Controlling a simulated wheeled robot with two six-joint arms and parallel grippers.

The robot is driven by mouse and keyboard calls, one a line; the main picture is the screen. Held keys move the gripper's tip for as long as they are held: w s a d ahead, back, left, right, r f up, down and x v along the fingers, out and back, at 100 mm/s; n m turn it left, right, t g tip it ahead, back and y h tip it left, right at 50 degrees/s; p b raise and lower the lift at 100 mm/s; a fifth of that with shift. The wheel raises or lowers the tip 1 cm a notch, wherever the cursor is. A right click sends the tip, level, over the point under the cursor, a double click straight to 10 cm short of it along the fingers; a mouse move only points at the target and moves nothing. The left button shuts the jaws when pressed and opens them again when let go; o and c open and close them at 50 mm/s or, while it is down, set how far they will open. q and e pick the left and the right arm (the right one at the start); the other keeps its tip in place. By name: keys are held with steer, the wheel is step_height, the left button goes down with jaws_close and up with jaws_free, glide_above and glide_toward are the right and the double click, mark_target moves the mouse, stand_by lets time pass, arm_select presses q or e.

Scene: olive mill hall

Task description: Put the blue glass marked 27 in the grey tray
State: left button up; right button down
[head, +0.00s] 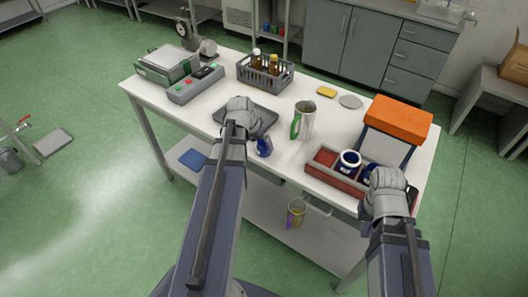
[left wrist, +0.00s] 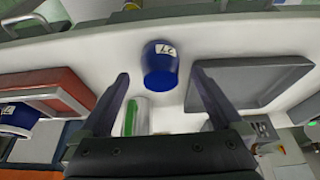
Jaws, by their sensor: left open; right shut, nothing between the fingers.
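The blue glass (head: 264,147) stands on the white table near its front edge. In the left wrist view the blue glass (left wrist: 160,72) carries a white label that looks like an upside-down 27. My left gripper (head: 245,118) is open, its fingers on either side of the line to the glass; I cannot tell whether they touch it. The grey tray (head: 268,110) lies flat just behind the left gripper, partly hidden by it; in the left wrist view the tray (left wrist: 225,103) looks empty. My right gripper (head: 386,182) is shut and empty above the right end of the red divided box.
The red divided box (head: 325,178) holds another blue glass (head: 348,162). A jug with a green handle (head: 304,120) stands right of the grey tray. A bottle crate (head: 265,78), a scale (head: 167,64), a control box (head: 196,85) and an orange-topped box (head: 398,122) also stand on the table.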

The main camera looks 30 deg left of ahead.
arm_select(q)
steer(key=shift+w+b+x, duration=0.15)
steer(key=shift+b+x, duration=1.05)
steer(key=shift+x, duration=0.3)
steer(key=shift+w+b+x, duration=0.15)
steer(key=shift+b+x, duration=1.05)
steer(key=shift+x, duration=0.3)
steer(key=shift+r, duration=0.2)
steer(key=c, duration=1.5)
steer(key=shift+r, duration=0.15)
step_height(320, 180, up, 10)
steer(key=p, duration=1)
